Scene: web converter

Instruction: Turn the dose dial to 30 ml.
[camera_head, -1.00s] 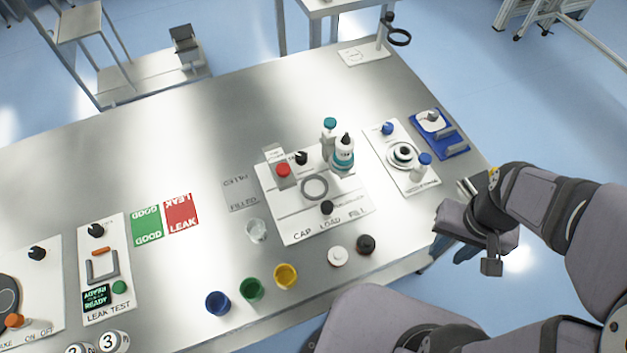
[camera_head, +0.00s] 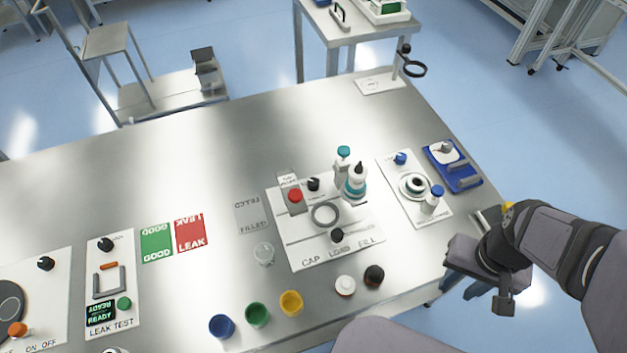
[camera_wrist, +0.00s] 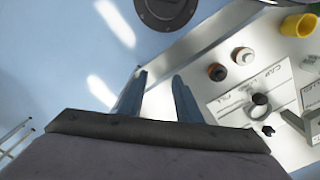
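The white filling station (camera_head: 300,258) lies on the steel table, marked CAP, LOAD and FILL. It carries a black knob (camera_head: 313,184) at the back, beside a small lettered plate (camera_head: 288,180), and another black knob (camera_head: 336,235) at the front above the lettering. The print is too small to tell which is the dose dial or its setting. The station shows partly in the wrist view (camera_wrist: 225,104). My gripper (camera_head: 478,288) is past the table's right edge, well apart from both knobs. In the wrist view its two blue fingers (camera_wrist: 158,90) are spread with nothing between them.
White (camera_head: 345,285) and black (camera_head: 374,275) caps and coloured cups (camera_head: 257,314) stand in front.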

